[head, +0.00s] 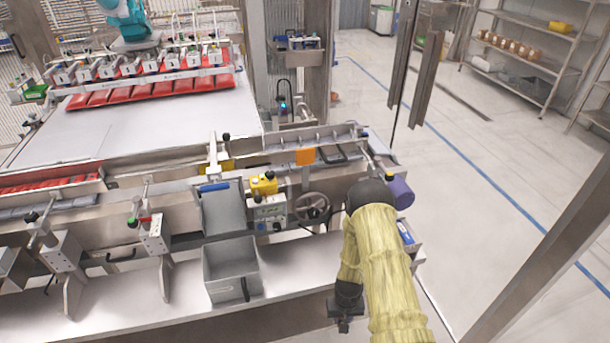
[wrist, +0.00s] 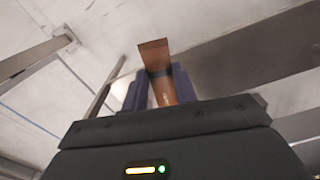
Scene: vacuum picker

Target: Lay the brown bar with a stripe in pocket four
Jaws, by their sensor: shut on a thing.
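A brown bar (wrist: 155,55) with a dark stripe across it is held between the dark purple fingers of my gripper (wrist: 160,82) in the wrist view. The bar sticks out past the fingertips, and its lower part is partly hidden between them. A narrow metal trough (head: 312,138) with several small dividers runs along the machine's back right. I cannot tell which compartment is pocket four, as no numbers are readable.
A grey open bin (head: 230,272) stands on the lower metal shelf, left of my arm. A yellow box (head: 264,184) and a handwheel (head: 312,207) sit at the machine's front. Red packs (head: 150,88) lie under a row of suction heads. The floor at right is clear.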

